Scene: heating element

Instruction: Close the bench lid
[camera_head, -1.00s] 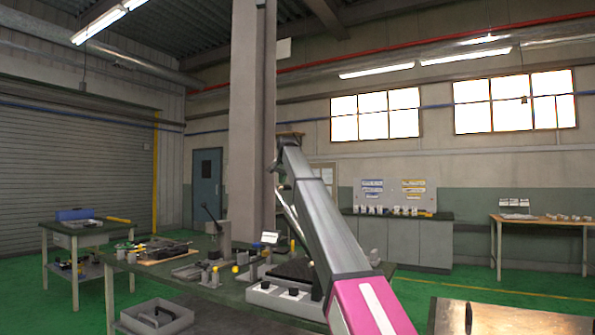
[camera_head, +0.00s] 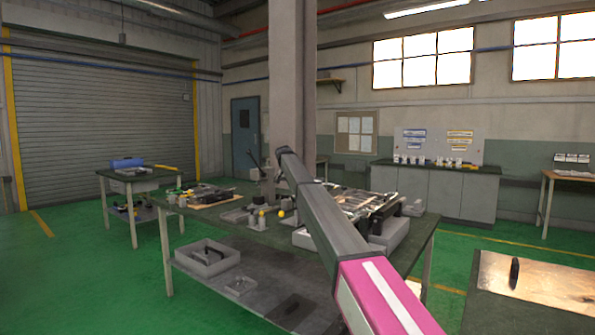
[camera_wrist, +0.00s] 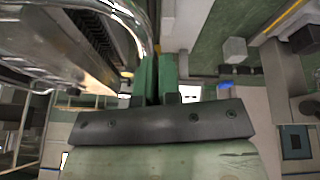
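A bench (camera_head: 225,275) with a dark green top and grey lower shelf stands in the middle of the head view. On its right part, a pale, box-like unit (camera_head: 390,235) carries a dark-framed, shiny panel (camera_head: 357,203), possibly the lid; how far open it is cannot be told. My arm crosses in front and hides part of it. My gripper (camera_wrist: 158,82) shows in the wrist view with its two green fingers close together, nothing visible between them. A shiny curved metal bar (camera_wrist: 140,22) passes just left of the fingers; contact cannot be told. The head view does not clearly show the gripper.
A second table (camera_head: 130,178) stands at left, and a brown-topped surface (camera_head: 540,285) is near at lower right. Green floor (camera_head: 75,265) is clear at left.

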